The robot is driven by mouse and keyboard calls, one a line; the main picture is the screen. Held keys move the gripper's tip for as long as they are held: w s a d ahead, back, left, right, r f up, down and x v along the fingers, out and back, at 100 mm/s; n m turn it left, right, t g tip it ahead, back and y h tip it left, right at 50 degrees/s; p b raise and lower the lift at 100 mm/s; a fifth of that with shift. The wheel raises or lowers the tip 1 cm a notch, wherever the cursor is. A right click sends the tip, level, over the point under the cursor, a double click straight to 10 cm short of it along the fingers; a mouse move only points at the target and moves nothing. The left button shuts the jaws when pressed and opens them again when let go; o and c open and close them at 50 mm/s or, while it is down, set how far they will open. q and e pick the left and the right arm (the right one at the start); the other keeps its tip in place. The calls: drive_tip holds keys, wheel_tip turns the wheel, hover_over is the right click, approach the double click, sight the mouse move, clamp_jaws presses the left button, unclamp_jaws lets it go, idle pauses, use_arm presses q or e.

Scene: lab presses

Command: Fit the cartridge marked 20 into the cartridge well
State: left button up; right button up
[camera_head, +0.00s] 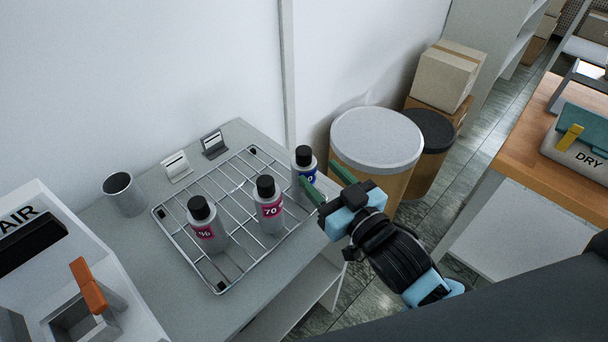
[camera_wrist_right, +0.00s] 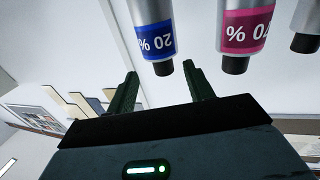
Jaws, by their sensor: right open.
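The cartridge marked 20 (camera_head: 306,172) is grey with a black cap and a blue label. It stands upright at the right end of a wire rack (camera_head: 237,265). In the right wrist view it hangs upside down in the picture (camera_wrist_right: 152,12). My right gripper (camera_head: 317,172) is open and empty, its green fingers pointing at this cartridge. In the wrist view the black cap shows between the fingertips (camera_wrist_right: 160,70); I cannot tell whether they touch. A white machine marked AIR (camera_head: 105,282) at lower left has a square recess and an orange lever. My left gripper is out of view.
A cartridge marked 70 (camera_head: 269,208) and another with a magenta label (camera_head: 206,230) stand on the rack. A grey cup (camera_head: 124,196) and two small card stands are behind. A DRY machine (camera_head: 577,150) sits on the wooden table at right. Drums stand behind.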

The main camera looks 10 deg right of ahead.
sight(308, 160)
drive_tip(key=shift+x, duration=0.8)
drive_tip(key=w, duration=0.1)
drive_tip(key=w+a, duration=0.1)
drive_tip(key=w+r+p, duration=0.1)
drive_tip(key=shift+w+a, duration=0.3)
drive_tip(key=shift+a, duration=0.05)
drive_tip(key=shift+w+a+f, duration=0.1)
drive_tip(key=shift+w+a, duration=0.1)
drive_tip(key=shift+w, duration=0.3)
drive_tip(key=shift+c, duration=0.4)
clamp_jaws()
